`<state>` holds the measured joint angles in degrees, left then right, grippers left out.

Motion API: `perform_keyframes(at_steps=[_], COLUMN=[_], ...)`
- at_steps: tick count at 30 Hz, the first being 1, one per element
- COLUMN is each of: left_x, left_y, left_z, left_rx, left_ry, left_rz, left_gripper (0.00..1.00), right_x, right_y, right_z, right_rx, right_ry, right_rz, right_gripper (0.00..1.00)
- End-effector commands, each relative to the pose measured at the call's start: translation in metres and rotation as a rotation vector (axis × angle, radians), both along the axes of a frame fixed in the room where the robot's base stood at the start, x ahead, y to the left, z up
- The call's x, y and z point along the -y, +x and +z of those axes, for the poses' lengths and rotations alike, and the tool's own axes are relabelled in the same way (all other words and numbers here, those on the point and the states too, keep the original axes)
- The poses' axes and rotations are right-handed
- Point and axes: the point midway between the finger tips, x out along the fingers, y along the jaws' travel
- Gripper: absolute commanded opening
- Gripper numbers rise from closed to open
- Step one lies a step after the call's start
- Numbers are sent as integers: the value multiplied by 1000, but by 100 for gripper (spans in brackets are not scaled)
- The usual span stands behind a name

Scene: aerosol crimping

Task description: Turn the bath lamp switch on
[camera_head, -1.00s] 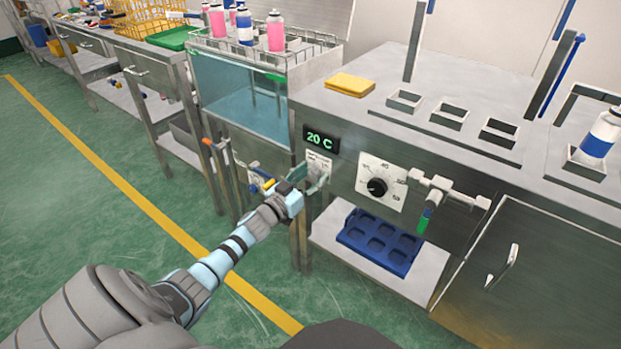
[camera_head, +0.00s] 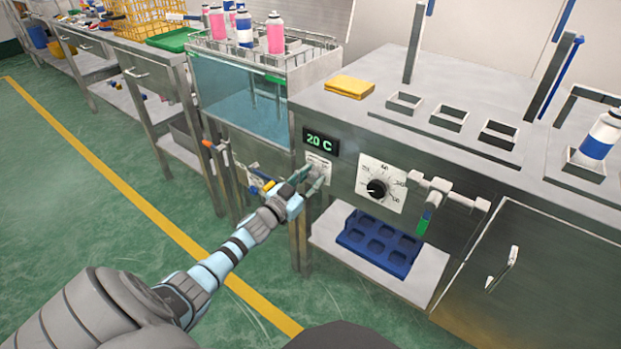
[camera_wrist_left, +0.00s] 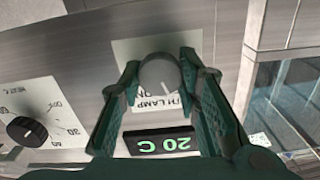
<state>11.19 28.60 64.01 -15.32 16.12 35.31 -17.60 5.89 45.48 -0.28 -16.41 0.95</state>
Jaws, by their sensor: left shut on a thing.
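The bath lamp switch is a round grey knob (camera_wrist_left: 162,78) on a white label plate (camera_wrist_left: 128,50), which appears upside down in the left wrist view. Part of the lettering, including "LAMP", shows behind the knob. My left gripper (camera_head: 314,177) reaches the plate (camera_head: 318,162) on the bench front, below the green 20 C display (camera_head: 321,141). In the left wrist view its two green fingers (camera_wrist_left: 160,85) are shut on the knob, one on each side. In the head view the fingers mostly hide the knob. My right gripper is not in view.
A black heater dial (camera_head: 377,188) and a valve with a green handle (camera_head: 424,222) are right of the switch. A glass-fronted water bath (camera_head: 240,95) with cans above stands to the left. A blue tray (camera_head: 378,243) lies on the shelf below.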

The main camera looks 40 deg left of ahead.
Motion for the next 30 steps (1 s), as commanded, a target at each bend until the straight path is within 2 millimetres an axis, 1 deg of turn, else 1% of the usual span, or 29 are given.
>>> perform_keyframes(at_steps=[8,18,24,30], left_x=[1,1,1,2], left_y=[0,0,0,0], left_z=[-1,-2,-3,-3], left_rx=[-7,-14,-19,-20], left_ry=[247,562,706,802], left_rz=[-1,-1,0,-2], left_gripper=[2,2,2,2], right_x=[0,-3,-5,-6], right_y=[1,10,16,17], right_z=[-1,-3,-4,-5], right_rx=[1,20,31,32], right_ry=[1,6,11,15], right_rz=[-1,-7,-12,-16], right_gripper=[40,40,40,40])
